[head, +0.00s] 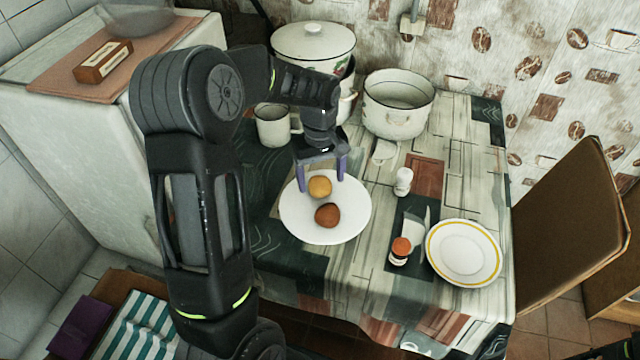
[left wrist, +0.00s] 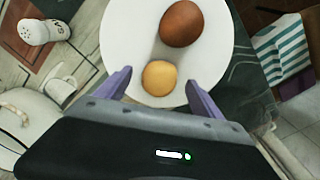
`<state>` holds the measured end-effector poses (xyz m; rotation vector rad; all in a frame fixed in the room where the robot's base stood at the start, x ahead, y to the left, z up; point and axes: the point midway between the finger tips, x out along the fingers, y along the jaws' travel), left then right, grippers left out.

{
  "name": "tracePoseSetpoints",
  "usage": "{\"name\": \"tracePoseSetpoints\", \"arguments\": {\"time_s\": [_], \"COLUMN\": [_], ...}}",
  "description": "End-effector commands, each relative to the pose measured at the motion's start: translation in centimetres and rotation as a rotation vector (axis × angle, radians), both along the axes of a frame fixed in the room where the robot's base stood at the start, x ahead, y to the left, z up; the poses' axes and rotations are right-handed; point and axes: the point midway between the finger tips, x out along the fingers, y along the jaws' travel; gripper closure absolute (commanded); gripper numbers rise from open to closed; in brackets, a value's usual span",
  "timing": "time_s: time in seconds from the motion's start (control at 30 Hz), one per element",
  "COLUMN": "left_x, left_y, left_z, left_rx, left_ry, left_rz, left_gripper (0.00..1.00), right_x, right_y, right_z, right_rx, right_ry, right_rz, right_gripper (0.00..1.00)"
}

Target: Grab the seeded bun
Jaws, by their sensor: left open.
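Two round buns lie on a white plate (head: 292,222): a golden-yellow bun (head: 319,187) at the back and a darker brown bun (head: 327,215) in front. Seeds are too small to make out on either, so I cannot tell which is the seeded bun. My left gripper (head: 321,184) is open and points down over the golden bun. In the left wrist view, the golden bun (left wrist: 160,78) sits between the two purple fingers, with a gap on each side. The brown bun (left wrist: 181,23) lies beyond the fingertips. My right gripper is out of view.
A white enamel mug (head: 272,128), a lidded pot (head: 312,45) and an open pot (head: 398,112) stand behind the plate. A chair (head: 570,225) stands at the table's right edge.

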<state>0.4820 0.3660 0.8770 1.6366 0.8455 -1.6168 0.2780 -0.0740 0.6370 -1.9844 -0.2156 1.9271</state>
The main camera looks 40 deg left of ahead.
Motion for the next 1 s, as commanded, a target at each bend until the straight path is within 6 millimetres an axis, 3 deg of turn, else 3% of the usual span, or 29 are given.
{"name": "tracePoseSetpoints", "arguments": {"time_s": [0.2, 0.8, 1.0], "left_x": [0.0, 0.1, 0.1], "left_y": [-0.1, 0.0, 0.0], "left_z": [-2.5, -2.6, -2.6], "left_rx": [-0.001, -0.001, 0.000], "left_ry": [0.001, -0.001, 0.000], "left_rz": [0.001, 0.000, 0.000], "left_gripper": [0.23, 0.23, 0.39], "right_x": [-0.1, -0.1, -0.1], "right_y": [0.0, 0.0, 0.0], "right_z": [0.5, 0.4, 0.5], "right_rx": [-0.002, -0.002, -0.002], "right_ry": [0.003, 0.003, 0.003], "right_rz": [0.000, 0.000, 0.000], "right_gripper": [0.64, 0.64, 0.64]}}
